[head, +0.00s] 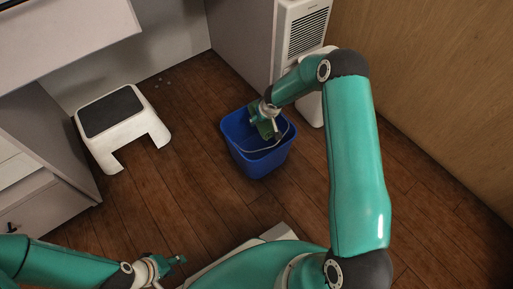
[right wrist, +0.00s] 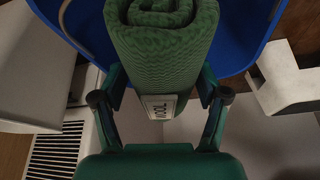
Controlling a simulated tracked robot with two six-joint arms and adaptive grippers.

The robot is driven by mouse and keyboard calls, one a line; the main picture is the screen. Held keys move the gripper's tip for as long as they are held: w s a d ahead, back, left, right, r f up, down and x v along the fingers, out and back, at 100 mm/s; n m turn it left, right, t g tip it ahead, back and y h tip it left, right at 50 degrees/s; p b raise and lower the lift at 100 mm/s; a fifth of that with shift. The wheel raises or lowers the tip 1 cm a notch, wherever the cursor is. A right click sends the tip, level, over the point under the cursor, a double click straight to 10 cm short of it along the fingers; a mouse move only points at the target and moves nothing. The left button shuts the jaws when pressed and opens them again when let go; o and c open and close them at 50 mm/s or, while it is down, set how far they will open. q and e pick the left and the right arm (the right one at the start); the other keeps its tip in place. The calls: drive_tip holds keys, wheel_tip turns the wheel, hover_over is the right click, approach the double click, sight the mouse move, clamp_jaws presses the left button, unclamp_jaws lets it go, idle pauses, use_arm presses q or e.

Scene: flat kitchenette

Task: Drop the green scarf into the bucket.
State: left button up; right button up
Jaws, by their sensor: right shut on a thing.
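The green scarf (right wrist: 160,60) is a tight roll with a white label, seen in the right wrist view. My right gripper (right wrist: 162,88) is shut on it, with one finger on each side. In the head view, my right gripper (head: 266,122) is over the blue bucket (head: 258,165), within its opening; scarf and gripper are hard to tell apart there. The bucket stands upright on the floor and also shows behind the scarf in the right wrist view (right wrist: 235,45). My left gripper (head: 172,264) is low at the lower left, away from the bucket; its jaw opening is unclear.
A white step stool (head: 150,125) with a dark top stands left of the bucket. A white vented unit (head: 305,35) stands behind the bucket. Grey cabinets line the left side, and a wooden panel (head: 430,70) is on the right. The wooden floor around the bucket's left side is clear.

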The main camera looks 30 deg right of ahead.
drive_tip(key=o, duration=1.2)
drive_tip(key=v, duration=1.1)
drive_tip(key=shift+s+r, duration=0.2)
drive_tip(key=shift+r, duration=0.15)
